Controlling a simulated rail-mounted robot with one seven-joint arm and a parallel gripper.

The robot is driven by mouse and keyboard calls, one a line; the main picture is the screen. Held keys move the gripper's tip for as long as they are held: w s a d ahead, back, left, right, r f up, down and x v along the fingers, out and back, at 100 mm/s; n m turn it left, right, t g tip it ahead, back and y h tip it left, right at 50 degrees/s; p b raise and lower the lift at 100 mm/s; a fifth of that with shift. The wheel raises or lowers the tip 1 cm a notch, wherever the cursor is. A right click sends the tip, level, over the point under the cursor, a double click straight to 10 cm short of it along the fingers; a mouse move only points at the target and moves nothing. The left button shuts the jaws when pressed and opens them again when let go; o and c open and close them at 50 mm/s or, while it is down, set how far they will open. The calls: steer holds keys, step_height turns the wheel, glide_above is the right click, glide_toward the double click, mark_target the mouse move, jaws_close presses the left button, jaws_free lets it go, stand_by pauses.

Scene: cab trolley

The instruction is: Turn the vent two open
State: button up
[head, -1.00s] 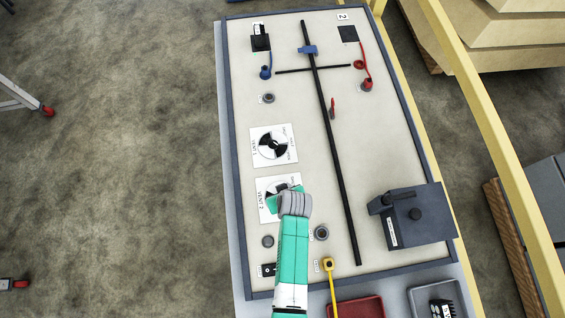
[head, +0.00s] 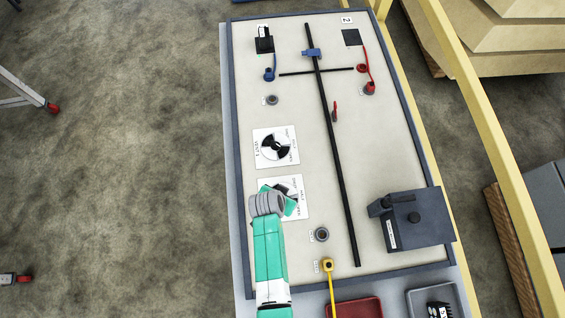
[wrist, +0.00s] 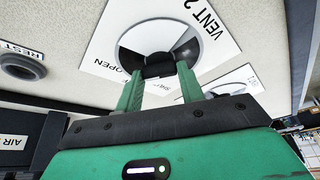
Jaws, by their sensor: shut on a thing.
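The vent two plate (head: 300,207) is a white square on the board, below the vent one plate in the head view. In the wrist view its white plate (wrist: 118,45) shows "VENT 2" and "OPEN" beside a round grey and white disc (wrist: 150,35). In the head view my gripper (head: 279,198) covers much of the vent, and the knob's angle cannot be told there.
The vent one plate (head: 290,135) lies just above. A dark box with a knob (head: 414,232) stands to the right, past a long black bar (head: 338,165).

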steer(key=shift+m+h, duration=0.3)
steer(key=shift+m, duration=0.7)
steer(key=o, duration=1)
steer(key=shift+r, duration=0.1)
steer(key=p+v, duration=0.1)
steer(key=v, duration=0.6)
steer(key=shift+r, duration=0.3)
steer(key=shift+a, duration=0.1)
